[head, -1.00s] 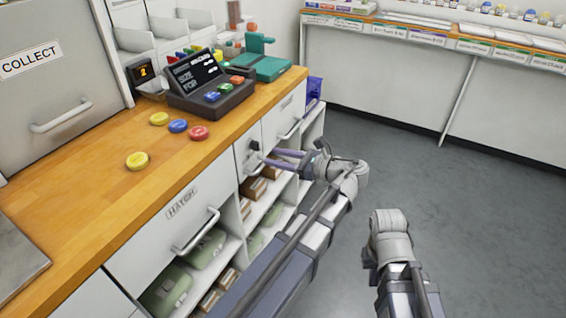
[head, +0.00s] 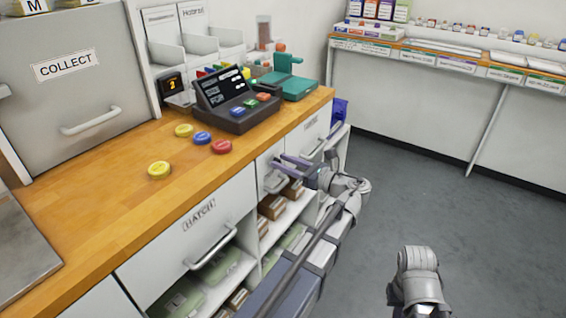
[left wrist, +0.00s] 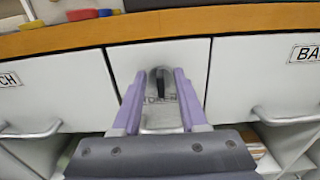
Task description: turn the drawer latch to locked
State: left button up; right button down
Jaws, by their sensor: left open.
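The drawer latch (left wrist: 160,84) shows in the left wrist view as a dark, upright knob on a grey plate, with small lettering below that I cannot read fully. It is on a narrow white drawer front (left wrist: 124,62) under the wooden counter edge. My left gripper (left wrist: 162,80) is open, its two purple fingers on either side of the latch in this view; I cannot tell whether they touch it. In the head view my left gripper (head: 279,160) is at the drawer front and hides the latch. My right arm shows at the lower right, its fingers out of view.
The HATCH drawer handle (head: 211,248) sticks out to the left, and another handle (head: 313,150) is to the right. Open shelves with boxes (head: 271,206) lie below. The counter (head: 110,205) holds coloured discs and a button console (head: 236,103). Floor at right is clear.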

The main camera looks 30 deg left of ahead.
pick_arm(q)
jog(key=shift+a, duration=0.3)
jog(key=shift+c, duration=0.4)
grip_shut()
